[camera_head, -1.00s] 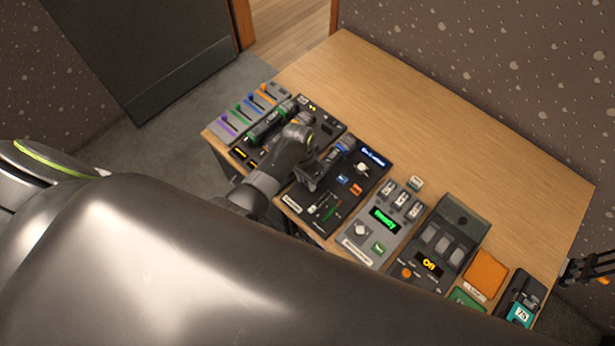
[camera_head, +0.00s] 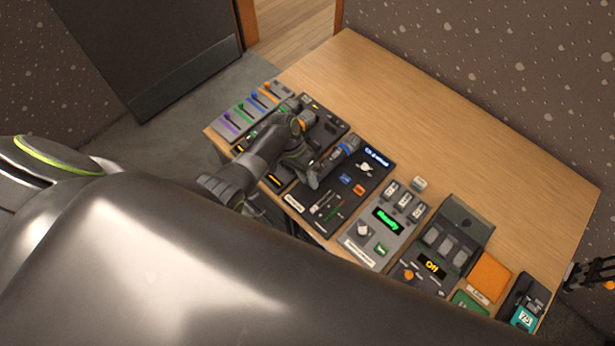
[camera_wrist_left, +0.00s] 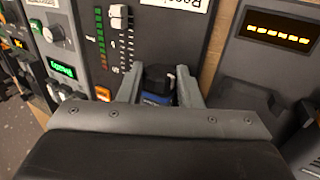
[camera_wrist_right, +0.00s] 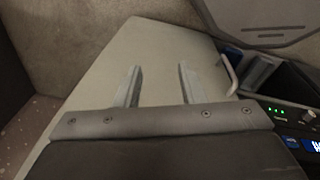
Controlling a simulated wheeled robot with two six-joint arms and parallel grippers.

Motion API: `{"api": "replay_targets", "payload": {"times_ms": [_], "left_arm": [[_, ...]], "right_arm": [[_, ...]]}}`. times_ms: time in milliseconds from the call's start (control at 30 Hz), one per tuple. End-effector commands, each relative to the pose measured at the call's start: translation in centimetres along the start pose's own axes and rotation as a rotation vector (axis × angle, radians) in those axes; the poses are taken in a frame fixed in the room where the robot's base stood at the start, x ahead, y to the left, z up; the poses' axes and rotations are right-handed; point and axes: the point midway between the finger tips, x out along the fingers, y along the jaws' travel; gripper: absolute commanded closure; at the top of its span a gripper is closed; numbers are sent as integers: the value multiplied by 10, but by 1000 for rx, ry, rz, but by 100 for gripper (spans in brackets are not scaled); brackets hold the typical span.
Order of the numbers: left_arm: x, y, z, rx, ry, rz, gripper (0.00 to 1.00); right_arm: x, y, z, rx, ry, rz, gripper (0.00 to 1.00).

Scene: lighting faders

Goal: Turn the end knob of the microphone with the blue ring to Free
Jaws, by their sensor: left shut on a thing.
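The microphone with the blue ring (camera_head: 346,149) lies on a black panel (camera_head: 378,175) with a small lit display (camera_head: 376,157), whose text I cannot read surely. My left gripper (camera_head: 316,177) is at its near end. In the left wrist view the fingers (camera_wrist_left: 158,75) stand on either side of the dark end knob (camera_wrist_left: 158,77), shut on it, with the blue band (camera_wrist_left: 153,99) just below. The knob's markings are not readable. My right gripper (camera_wrist_right: 159,70) is open and empty, away from the microphone; it shows at the right edge of the head view (camera_head: 588,277).
Coloured faders (camera_head: 245,108) stand left of the microphone panel. To the right are a grey box with a green display (camera_head: 388,220), a dark box reading Off (camera_head: 432,267), an orange pad (camera_head: 490,276) and a small teal-screened device (camera_head: 523,318). The table's back (camera_head: 460,130) is clear.

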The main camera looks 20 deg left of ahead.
Motion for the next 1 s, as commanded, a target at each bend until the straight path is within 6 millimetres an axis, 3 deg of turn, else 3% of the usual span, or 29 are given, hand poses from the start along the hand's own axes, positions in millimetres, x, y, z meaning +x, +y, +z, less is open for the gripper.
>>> {"api": "replay_targets", "payload": {"times_ms": [67,100,267,1000], "left_arm": [[1,1,1,0,-2,2,91],[1,1,1,0,-2,2,64],[1,0,1,0,-2,0,46],[0,-2,1,-1,-1,-6,46]], "right_arm": [[0,0,0,0,0,0,64],[0,0,0,0,0,0,64],[0,0,-1,0,1,0,64],[0,0,-1,0,1,0,64]]}}
